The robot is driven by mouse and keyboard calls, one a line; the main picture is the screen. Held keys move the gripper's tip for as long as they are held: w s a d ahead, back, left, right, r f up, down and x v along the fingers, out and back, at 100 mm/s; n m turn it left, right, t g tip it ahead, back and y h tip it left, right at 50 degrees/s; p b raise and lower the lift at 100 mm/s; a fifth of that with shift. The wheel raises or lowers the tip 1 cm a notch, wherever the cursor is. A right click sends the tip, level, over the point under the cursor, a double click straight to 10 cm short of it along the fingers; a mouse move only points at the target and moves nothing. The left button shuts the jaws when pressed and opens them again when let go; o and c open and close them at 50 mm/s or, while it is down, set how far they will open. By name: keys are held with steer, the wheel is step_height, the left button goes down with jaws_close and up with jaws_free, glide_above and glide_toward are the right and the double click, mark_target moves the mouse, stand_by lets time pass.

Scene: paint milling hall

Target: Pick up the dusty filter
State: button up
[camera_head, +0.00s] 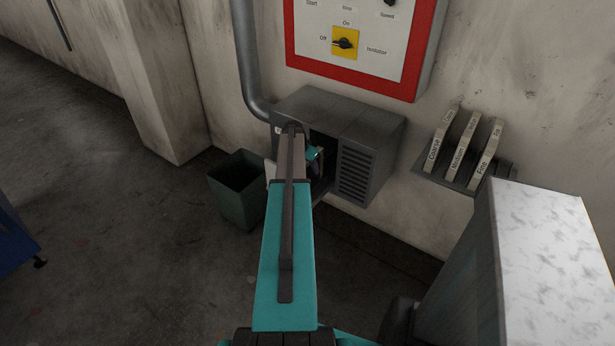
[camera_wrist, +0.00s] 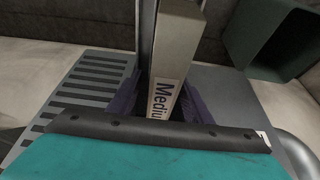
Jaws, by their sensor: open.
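A pale, greyish filter with the label "Mediu…" (camera_wrist: 172,62) stands at the dark opening of the grey wall housing (camera_head: 372,128); the rest of its label is hidden. My gripper (camera_wrist: 160,104) is open, with a dark finger on each side of the filter's labelled end. I cannot tell whether either finger touches it. In the head view my arm covers most of the opening, and only a small part of my gripper (camera_head: 316,155) shows there.
A rack (camera_head: 462,185) on the wall at the right holds three pale filters labelled Coarse, Medium (camera_head: 462,147) and Fine. An open green bin (camera_head: 236,205) stands on the floor left of the housing. A red-framed control panel (camera_head: 350,66) hangs above; a pipe (camera_head: 248,60) runs beside it.

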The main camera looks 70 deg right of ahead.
mark_target(315, 179)
steer(key=shift+x, duration=1)
steer(key=shift+f, duration=0.25)
stand_by(0.3)
jaws_close()
stand_by(0.4)
